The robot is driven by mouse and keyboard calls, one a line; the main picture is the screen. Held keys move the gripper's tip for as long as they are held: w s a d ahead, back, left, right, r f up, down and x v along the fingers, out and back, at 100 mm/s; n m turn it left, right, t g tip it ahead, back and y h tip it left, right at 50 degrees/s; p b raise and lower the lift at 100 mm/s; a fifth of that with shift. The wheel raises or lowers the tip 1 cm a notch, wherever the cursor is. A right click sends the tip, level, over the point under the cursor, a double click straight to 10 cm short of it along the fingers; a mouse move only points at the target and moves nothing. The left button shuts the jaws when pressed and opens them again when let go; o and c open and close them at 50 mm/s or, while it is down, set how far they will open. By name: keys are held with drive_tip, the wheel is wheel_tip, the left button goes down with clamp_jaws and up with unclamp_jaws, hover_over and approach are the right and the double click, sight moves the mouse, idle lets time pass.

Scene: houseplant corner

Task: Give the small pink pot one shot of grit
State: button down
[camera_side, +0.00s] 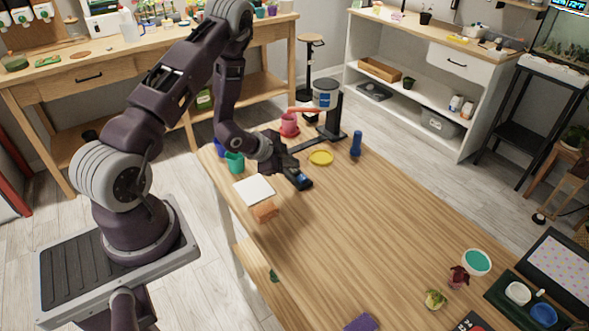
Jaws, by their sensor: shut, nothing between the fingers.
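The small pink pot (289,121) stands upright on a pinkish-red saucer at the far left part of the wooden table, under the end of a reddish spout (304,109). The spout runs from a clear and blue canister (325,94) on a black stand (334,122), which looks like the grit dispenser. My gripper (297,176) is shut and empty, pointing down to the right, in front of the pot. The pot's inside is too small to read.
A teal pot (235,162) and a blue one stand left of my gripper. A white sheet (254,190) and orange block (264,211) lie in front. A yellow dish (320,157) and blue bottle-like item (356,143) are to the right. The table's middle is clear.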

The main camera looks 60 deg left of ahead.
sight(292, 171)
drive_tip(key=shift+f, duration=0.35)
drive_tip(key=shift+r, duration=0.1)
idle(0.4)
drive_tip(key=shift+r, duration=0.85)
drive_tip(key=shift+r, duration=2.55)
